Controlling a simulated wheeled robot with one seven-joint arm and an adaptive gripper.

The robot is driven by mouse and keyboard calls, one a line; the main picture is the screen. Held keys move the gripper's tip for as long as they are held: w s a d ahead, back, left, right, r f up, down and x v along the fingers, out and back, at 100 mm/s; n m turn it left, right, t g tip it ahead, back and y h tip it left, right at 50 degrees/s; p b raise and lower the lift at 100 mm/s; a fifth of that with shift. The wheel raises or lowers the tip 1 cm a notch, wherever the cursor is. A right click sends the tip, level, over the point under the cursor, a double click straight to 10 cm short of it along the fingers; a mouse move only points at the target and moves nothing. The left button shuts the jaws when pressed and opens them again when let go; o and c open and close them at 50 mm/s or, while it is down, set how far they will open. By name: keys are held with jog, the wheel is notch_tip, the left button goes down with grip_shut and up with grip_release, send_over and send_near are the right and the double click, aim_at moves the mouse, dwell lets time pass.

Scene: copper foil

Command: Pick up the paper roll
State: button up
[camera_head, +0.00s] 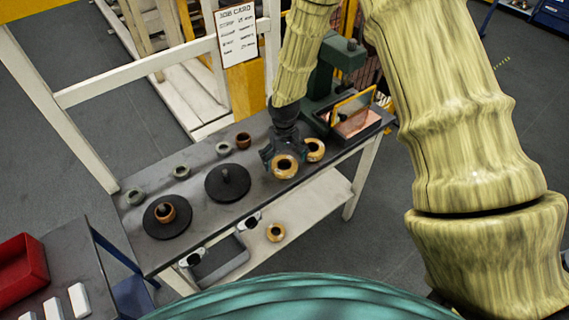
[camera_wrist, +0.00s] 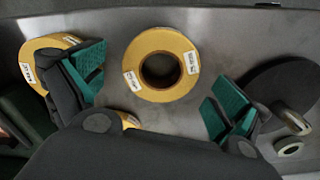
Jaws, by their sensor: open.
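Yellow-tan rolls with white labels lie on the grey bench; I cannot tell which is meant as the paper roll. One roll (camera_wrist: 160,38) lies flat in the middle of the wrist view, between and beyond my open fingers; it appears to be the roll (camera_head: 285,176) just in front of my gripper (camera_head: 279,152) in the head view. My gripper is also in the wrist view (camera_wrist: 158,82), empty above the bench. A second roll (camera_wrist: 36,68) is partly hidden by the left finger and shows beside the first in the head view (camera_head: 316,157). A third yellow edge (camera_wrist: 128,119) is mostly hidden by my gripper.
A black disc with a post (camera_head: 228,183) and another disc (camera_head: 180,227) holding a copper-coloured ring stand left on the bench. Small grey rings and a brown ring (camera_head: 243,141) lie along the back. A green press (camera_head: 332,80) stands behind my gripper. Another roll (camera_head: 275,232) lies lower down.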

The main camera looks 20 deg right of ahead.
jog(key=shift+f, duration=0.85)
jog(key=c, duration=1.1)
jog(key=shift+c, duration=0.2)
jog(key=shift+r, duration=0.2)
